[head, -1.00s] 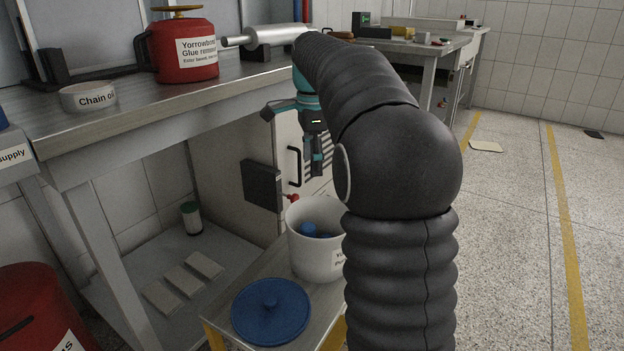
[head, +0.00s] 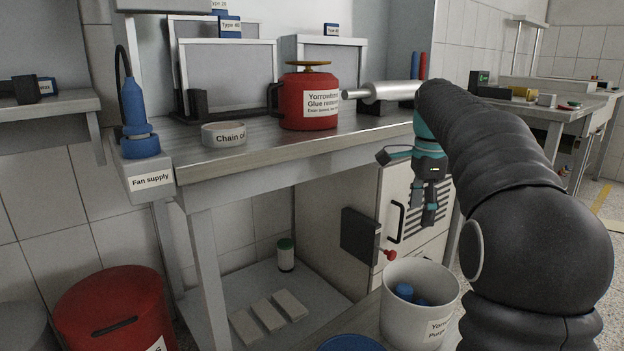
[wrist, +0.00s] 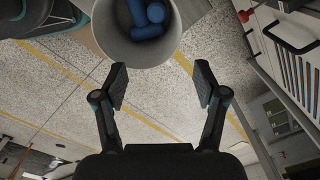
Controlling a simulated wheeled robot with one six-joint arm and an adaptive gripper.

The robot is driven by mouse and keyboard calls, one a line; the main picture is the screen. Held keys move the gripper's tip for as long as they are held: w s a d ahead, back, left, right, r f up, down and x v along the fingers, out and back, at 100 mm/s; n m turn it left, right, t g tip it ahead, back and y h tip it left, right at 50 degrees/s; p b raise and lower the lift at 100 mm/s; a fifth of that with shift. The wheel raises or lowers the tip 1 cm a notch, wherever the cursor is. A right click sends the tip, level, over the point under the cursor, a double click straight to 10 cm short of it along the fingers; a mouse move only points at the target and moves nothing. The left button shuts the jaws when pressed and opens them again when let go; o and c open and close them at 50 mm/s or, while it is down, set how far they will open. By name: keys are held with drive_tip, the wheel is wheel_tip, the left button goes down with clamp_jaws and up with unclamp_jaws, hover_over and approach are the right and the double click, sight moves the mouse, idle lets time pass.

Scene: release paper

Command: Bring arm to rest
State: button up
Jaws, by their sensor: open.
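My black ribbed arm rises at the right of the head view, and my gripper (head: 429,212) hangs down at its far end, in front of the white cabinet (head: 392,195). In the wrist view my gripper (wrist: 161,88) shows two black fingers spread apart with nothing between them. A white bucket (head: 398,318) with blue pieces (head: 404,291) inside stands below my gripper in the head view. The bucket (wrist: 128,58) also shows in the wrist view, beyond the fingertips and apart from them.
A metal bench (head: 270,146) carries a red glue-remover can (head: 309,118), a "Chain oil" dish (head: 224,140) and a silver cylinder (head: 385,93). A blue plug (head: 138,125) sits on the fan supply box (head: 149,181). A red bin (head: 112,310) stands at lower left. A red knob (head: 389,254) juts near the bucket.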

drive_tip(key=s+a+f+n+t+p, duration=0.15)
drive_tip(key=s+f+n, duration=0.25)
drive_tip(key=f+n, duration=0.45)
drive_tip(key=s+a+r+n+t+p, duration=0.2)
drive_tip(key=s+a+n, duration=0.3)
drive_tip(key=s, duration=0.7)
drive_tip(key=s+a+r+n+t+p, duration=0.2)
drive_tip(key=s+a+n+p, duration=0.3)
drive_tip(key=s, duration=0.7)
drive_tip(key=shift+s+a, duration=0.2)
drive_tip(key=shift+s, duration=0.2)
drive_tip(key=shift+n, duration=0.25)
